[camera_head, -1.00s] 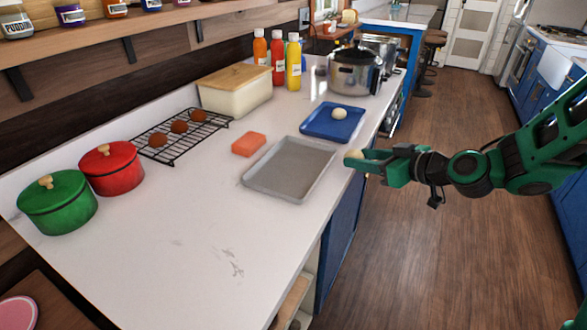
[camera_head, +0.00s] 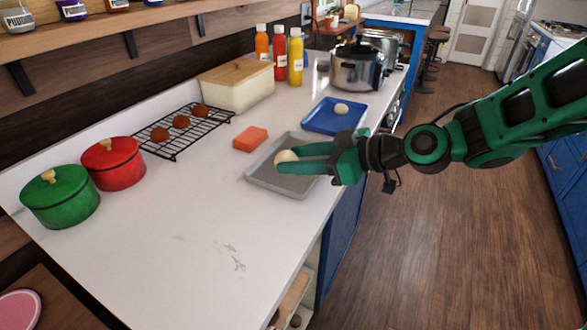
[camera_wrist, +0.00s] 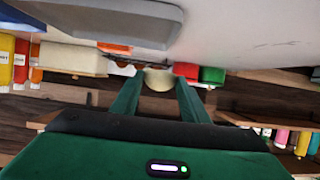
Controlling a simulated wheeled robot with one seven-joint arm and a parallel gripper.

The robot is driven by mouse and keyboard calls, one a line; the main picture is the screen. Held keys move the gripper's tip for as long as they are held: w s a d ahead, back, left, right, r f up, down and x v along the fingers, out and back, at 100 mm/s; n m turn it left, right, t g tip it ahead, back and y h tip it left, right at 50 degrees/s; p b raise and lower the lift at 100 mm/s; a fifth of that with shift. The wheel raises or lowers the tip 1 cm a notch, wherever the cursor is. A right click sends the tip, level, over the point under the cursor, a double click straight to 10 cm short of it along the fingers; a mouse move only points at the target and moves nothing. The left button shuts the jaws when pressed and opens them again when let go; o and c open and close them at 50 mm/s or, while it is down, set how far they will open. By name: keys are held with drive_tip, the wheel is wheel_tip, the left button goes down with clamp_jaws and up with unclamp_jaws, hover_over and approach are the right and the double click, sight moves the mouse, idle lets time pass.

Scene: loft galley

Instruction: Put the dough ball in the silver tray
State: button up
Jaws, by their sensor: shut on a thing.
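My gripper (camera_head: 288,161) is shut on a pale dough ball (camera_head: 285,157), held at the fingertips. In the head view the ball appears over the silver tray (camera_head: 262,180), a shallow grey rectangle on the white counter. The height of the ball above the tray is hard to tell. In the wrist view the dough ball (camera_wrist: 159,80) sits between the green fingertips, and the grey tray (camera_wrist: 110,20) shows at the top. A second pale ball (camera_head: 341,109) lies on the blue tray (camera_head: 318,122) behind my gripper.
An orange block (camera_head: 250,139) lies beside the silver tray. A black rack (camera_head: 165,147) with brown balls, red pot (camera_head: 113,163), green pot (camera_head: 60,197), lidded box (camera_head: 236,92), bottles (camera_head: 280,56) and steel cooker (camera_head: 357,72) stand around. The front counter is clear.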

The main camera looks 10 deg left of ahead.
hover_over(293, 178)
wheel_tip(293, 178, down, 4)
drive_tip(key=shift+w+r, duration=0.1)
drive_tip(key=shift+a+f, duration=0.1)
drive_tip(key=shift+f, duration=1.9)
drive_tip(key=shift+f, duration=0.3)
